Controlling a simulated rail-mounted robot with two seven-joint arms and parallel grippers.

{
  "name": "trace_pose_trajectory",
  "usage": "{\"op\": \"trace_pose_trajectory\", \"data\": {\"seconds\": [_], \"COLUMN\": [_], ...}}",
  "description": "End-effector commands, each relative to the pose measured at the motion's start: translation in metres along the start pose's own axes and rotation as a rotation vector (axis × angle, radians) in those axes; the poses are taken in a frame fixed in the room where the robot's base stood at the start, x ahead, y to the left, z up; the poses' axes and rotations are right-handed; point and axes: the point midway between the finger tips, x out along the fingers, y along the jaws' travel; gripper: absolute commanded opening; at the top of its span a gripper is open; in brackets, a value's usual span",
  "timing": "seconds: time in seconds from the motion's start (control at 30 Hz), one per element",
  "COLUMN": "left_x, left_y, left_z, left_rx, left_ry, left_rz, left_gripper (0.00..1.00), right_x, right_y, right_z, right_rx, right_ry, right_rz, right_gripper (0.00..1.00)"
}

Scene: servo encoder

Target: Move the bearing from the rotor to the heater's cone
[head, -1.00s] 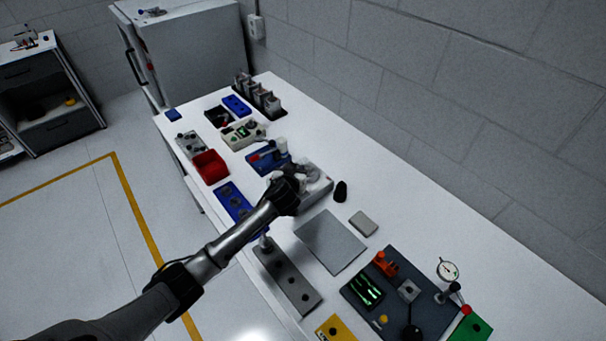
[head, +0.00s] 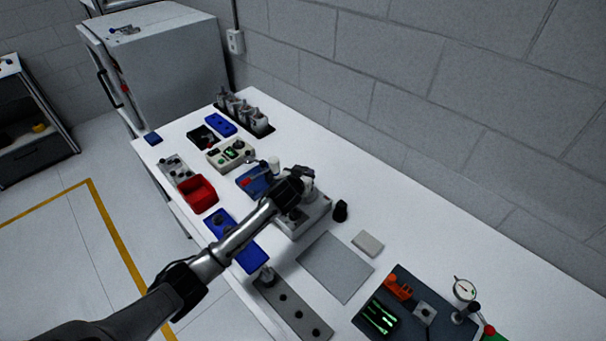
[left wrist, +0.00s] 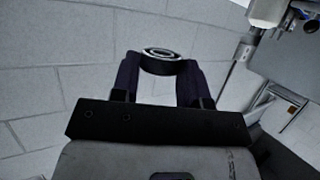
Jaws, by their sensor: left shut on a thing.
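In the left wrist view, my left gripper (left wrist: 160,75) is shut on the bearing (left wrist: 161,53), a dark ring with a bright inner band, held between the fingertips against the wall behind. In the head view, my left gripper (head: 296,186) is above a light grey block-shaped unit (head: 317,214) and hides part of it. The bearing cannot be made out there. A beige box with a green display (head: 231,153) stands farther back; I cannot tell whether it is the heater. The rotor and the cone cannot be clearly identified. My right gripper is not in view.
A black knob-like part (head: 340,210) stands right of the grey unit. A red bin (head: 198,195), a blue strip (head: 247,254) and a grey strip with dark holes (head: 300,315) line the left edge. A flat grey mat (head: 336,266) lies clear in front.

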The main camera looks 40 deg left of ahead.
Motion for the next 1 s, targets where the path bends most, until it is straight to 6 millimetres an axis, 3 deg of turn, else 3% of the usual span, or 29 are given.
{"op": "trace_pose_trajectory", "data": {"seconds": [0.23,0.53,1.0], "left_x": [0.012,0.01,0.015], "left_y": [0.0,0.0,0.0], "left_z": [0.03,0.025,0.036], "left_rx": [0.0,0.0,0.0], "left_ry": [0.0,0.0,0.0], "left_rz": [0.0,0.0,0.0], "left_gripper": [0.17,0.17,0.17], "right_x": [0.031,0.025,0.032], "right_y": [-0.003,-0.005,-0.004], "right_z": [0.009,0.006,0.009], "right_rx": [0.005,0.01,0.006], "right_ry": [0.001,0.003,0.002], "right_rz": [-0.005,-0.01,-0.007], "right_gripper": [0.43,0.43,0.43]}}
